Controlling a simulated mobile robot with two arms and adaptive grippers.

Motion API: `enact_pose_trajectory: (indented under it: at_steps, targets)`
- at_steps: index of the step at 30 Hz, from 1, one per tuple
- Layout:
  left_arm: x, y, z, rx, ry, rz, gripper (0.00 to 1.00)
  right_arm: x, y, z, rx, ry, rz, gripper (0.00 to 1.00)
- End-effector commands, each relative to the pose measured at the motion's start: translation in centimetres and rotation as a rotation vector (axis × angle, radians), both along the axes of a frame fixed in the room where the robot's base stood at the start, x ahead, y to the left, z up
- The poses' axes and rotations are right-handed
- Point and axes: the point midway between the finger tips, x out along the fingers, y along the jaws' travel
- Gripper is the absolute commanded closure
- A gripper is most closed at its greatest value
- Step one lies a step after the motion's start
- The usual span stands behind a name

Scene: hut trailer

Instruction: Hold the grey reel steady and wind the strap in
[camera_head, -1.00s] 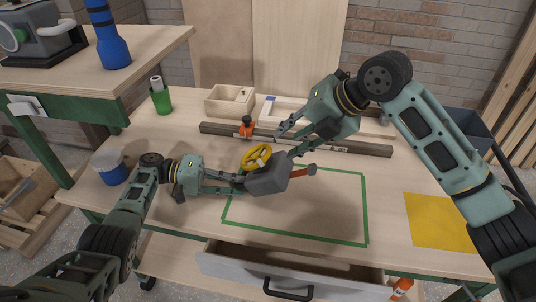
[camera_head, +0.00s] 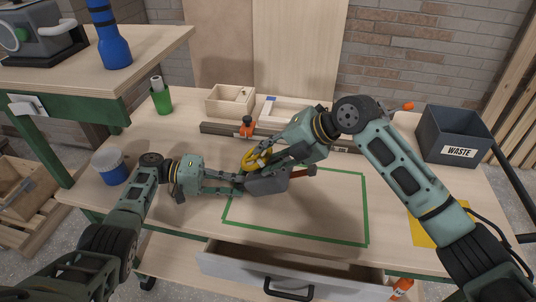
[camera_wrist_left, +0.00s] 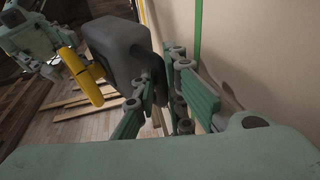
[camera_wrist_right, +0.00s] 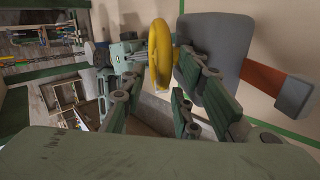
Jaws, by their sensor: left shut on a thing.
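The grey reel (camera_head: 268,184) is a dark blocky case with a yellow winding wheel (camera_head: 253,161) on its far side. It is held over the green-outlined area of the table. My left gripper (camera_head: 239,183) is shut on the reel's left end; the left wrist view shows the case (camera_wrist_left: 122,50) at its fingers. A short orange-red strap (camera_wrist_right: 257,77) with a grey end piece (camera_wrist_right: 294,97) sticks out of the reel on the right. My right gripper (camera_wrist_right: 157,88) has its fingers apart, with the yellow wheel between or just beyond the tips; contact is unclear.
A long brown rail (camera_head: 215,128) with an orange-topped item (camera_head: 247,127) lies behind the reel. Wooden trays (camera_head: 229,101), a green cup (camera_head: 161,98) and a blue-white tub (camera_head: 109,167) stand around. A grey WASTE bin (camera_head: 456,136) is at right. An open drawer (camera_head: 300,275) juts out in front.

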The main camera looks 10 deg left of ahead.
Motion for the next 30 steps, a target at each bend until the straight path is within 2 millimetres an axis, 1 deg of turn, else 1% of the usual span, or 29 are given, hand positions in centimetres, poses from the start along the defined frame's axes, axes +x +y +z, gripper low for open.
enact_pose_trajectory:
  at_steps: [3, 10, 11, 20, 30]
  targets:
    - [0.05, -0.02, 0.14, -0.003, -0.002, 0.0, 1.0, 0.05, 0.31, -0.33, -0.001, 0.0, 0.0, 0.71]
    - [0.05, -0.02, 0.14, -0.003, -0.003, 0.001, 1.0, 0.05, 0.34, -0.37, -0.001, -0.001, 0.001, 0.71]
    - [0.05, -0.02, 0.14, -0.003, -0.002, 0.0, 1.0, 0.05, 0.34, -0.37, -0.001, -0.001, 0.001, 0.73]
    - [0.03, -0.03, 0.1, -0.002, -0.002, 0.0, 1.0, 0.04, 0.36, -0.3, 0.0, -0.001, 0.001, 0.99]
    - [-0.01, -0.05, -0.03, 0.001, 0.0, -0.001, 1.0, -0.02, 0.46, -0.17, 0.002, -0.005, -0.004, 1.0]
